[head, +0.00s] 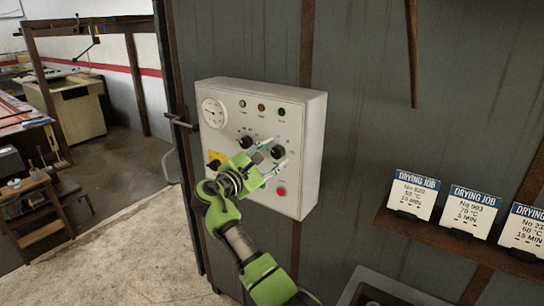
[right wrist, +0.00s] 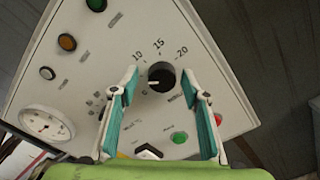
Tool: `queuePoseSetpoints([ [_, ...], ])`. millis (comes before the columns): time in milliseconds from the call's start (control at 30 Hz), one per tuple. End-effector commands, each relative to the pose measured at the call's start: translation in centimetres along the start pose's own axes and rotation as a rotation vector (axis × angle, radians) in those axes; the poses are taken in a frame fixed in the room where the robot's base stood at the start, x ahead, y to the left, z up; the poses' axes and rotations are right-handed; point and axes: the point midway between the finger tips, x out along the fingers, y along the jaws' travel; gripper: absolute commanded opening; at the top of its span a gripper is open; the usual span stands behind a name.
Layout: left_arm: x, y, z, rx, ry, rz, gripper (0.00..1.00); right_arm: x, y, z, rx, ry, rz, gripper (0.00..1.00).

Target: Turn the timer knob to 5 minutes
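The timer knob (right wrist: 160,76) is a round black dial on the white control box (head: 309,132). Its scale reads 10, 15 and 20 along the top in the right wrist view, and its white mark points left, slightly down. The number at the mark is hidden behind a finger. In the head view the knob (head: 277,152) shows between the fingertips. My right gripper (right wrist: 160,72) is open, with one teal-padded finger on each side of the knob and visible gaps; it also shows in the head view (head: 278,151). My left gripper is out of view.
The box also bears a second black knob (head: 245,142), a round gauge (head: 214,112), a yellow switch plate (head: 215,158), a red button (head: 281,191) and indicator lamps. Drying job cards (head: 473,211) stand on a shelf at right; one reads 5 MIN. A door handle (head: 181,122) is left.

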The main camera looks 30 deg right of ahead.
Motion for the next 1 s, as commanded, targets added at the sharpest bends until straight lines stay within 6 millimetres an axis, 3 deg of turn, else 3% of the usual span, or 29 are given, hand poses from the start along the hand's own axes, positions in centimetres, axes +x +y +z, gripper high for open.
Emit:
queuePoseSetpoints([
  [300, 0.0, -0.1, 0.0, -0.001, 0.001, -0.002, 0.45, -0.1, -0.2, -0.2, -0.002, 0.004, -0.004, 0.45],
  [433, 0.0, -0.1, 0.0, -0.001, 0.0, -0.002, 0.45, -1.1, -0.2, -0.3, -0.002, 0.007, -0.004, 0.45],
  [800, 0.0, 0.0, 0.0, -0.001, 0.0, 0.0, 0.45, -8.4, -0.2, -0.3, -0.002, 0.007, -0.003, 0.45],
  [1000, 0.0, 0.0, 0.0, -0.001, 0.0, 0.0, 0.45, -11.2, -0.2, -0.2, -0.001, 0.004, -0.004, 0.45],
])
